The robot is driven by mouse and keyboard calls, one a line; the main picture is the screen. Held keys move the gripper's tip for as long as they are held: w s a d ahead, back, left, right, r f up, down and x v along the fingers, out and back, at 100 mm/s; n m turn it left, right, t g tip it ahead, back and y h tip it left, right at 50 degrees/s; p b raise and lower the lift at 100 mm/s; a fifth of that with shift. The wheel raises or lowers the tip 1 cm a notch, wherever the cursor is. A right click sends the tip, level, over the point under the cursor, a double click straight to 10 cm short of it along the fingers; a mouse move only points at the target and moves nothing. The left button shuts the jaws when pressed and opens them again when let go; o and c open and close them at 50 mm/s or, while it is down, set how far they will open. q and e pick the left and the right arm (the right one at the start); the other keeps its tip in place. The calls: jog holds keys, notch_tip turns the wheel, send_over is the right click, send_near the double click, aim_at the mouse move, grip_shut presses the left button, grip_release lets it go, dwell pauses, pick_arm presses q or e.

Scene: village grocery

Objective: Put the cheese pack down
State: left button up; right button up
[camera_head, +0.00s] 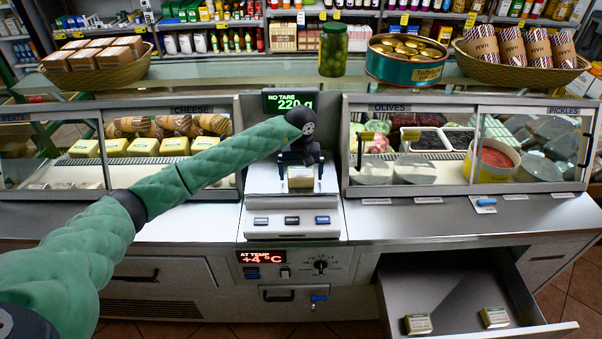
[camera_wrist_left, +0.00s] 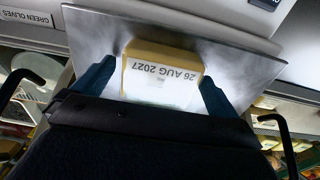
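The cheese pack (camera_head: 300,177) is a small pale-yellow block with a white label on the scale plate (camera_head: 262,182) at the middle of the counter. The scale display (camera_head: 290,102) reads 220 g. My left gripper (camera_head: 300,166) comes down over the pack from behind. In the left wrist view, the cheese pack (camera_wrist_left: 160,80) sits between the two blue fingers of my left gripper (camera_wrist_left: 160,90), which appear closed on its sides. Its label reads 26 AUG 2027. The metal plate (camera_wrist_left: 235,70) spreads beneath it. My right gripper is not in view.
Glass cases with cheeses (camera_head: 144,147) and olives (camera_head: 430,140) flank the scale. An open drawer (camera_head: 450,290) at lower right holds two small packs (camera_head: 417,324). A jar (camera_head: 333,50), a large tin (camera_head: 405,62) and baskets stand on the glass shelf above. The steel counter front is mostly clear.

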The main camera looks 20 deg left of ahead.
aim_at(301, 171)
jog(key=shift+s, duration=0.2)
pick_arm(q)
jog(key=shift+r, duration=0.4)
jog(key=shift+r+b, duration=0.3)
jog(key=shift+r, duration=0.05)
notch_tip(301, 171, up, 2)
jog(key=shift+r+b, duration=0.2)
jog(key=shift+b, duration=0.35)
notch_tip(301, 171, up, 8)
jog(key=b, duration=0.3)
jog(key=shift+r, duration=0.15)
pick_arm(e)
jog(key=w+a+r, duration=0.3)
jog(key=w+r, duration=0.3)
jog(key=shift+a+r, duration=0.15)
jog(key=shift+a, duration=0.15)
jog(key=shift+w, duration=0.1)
